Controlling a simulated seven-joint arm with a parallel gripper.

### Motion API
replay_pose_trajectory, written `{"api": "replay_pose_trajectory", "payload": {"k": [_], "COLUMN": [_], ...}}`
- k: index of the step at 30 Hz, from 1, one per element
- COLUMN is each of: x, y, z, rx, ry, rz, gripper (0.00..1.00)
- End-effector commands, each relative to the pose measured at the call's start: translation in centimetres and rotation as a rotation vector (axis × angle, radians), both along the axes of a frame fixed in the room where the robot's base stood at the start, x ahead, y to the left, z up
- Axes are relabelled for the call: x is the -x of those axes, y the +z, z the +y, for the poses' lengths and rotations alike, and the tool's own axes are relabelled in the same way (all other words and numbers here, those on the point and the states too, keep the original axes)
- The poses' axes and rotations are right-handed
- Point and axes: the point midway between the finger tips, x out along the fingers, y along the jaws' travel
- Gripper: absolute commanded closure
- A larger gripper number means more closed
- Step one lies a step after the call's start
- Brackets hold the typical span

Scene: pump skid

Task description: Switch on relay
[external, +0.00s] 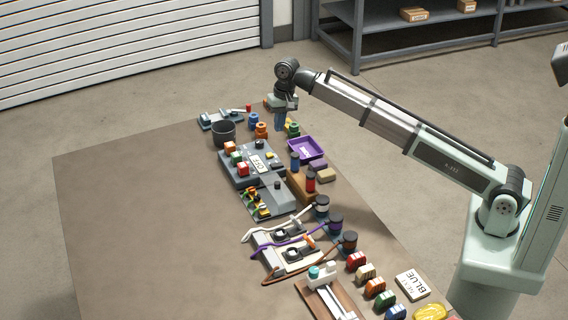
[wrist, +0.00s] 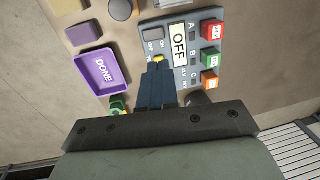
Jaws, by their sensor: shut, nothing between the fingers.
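A grey panel (external: 232,180) with a white display reading OFF stands mid-table; no label naming it as the relay is readable. The wrist view shows the OFF display (wrist: 179,45), with red, green and orange blocks marked A, B and C beside it. A small yellow button (wrist: 158,58) sits on the panel edge near small lettering. My gripper (external: 279,129) is shut and empty, above the far part of the table. In the wrist view, its dark blue fingers (wrist: 158,64) overlap the panel edge by the yellow button; contact cannot be told.
A purple tray (external: 307,149) marked DONE lies beside the panel. A dark cup (external: 223,132) and several coloured knobs stand around it. A box with a black knob (external: 277,186) and cabled connectors (external: 290,247) crowd the near side. The table's left part (external: 120,220) is clear.

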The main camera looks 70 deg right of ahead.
Motion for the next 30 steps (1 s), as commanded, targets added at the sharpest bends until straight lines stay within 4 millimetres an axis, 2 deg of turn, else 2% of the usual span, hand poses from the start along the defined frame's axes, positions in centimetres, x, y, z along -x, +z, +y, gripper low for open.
{"api": "replay_pose_trajectory", "payload": {"k": [5, 8, 21, 30], "x": [0.0, -0.1, -0.9, -1.3], "y": [-0.8, -2.1, -9.3, -12.9], "z": [0.1, 0.2, 0.9, 1.2], "rx": [-0.001, -0.001, -0.001, -0.001], "ry": [0.001, 0.001, 0.001, 0.001], "rz": [0.001, 0.001, 0.001, -0.001], "gripper": [1.00, 1.00, 1.00, 1.00]}}
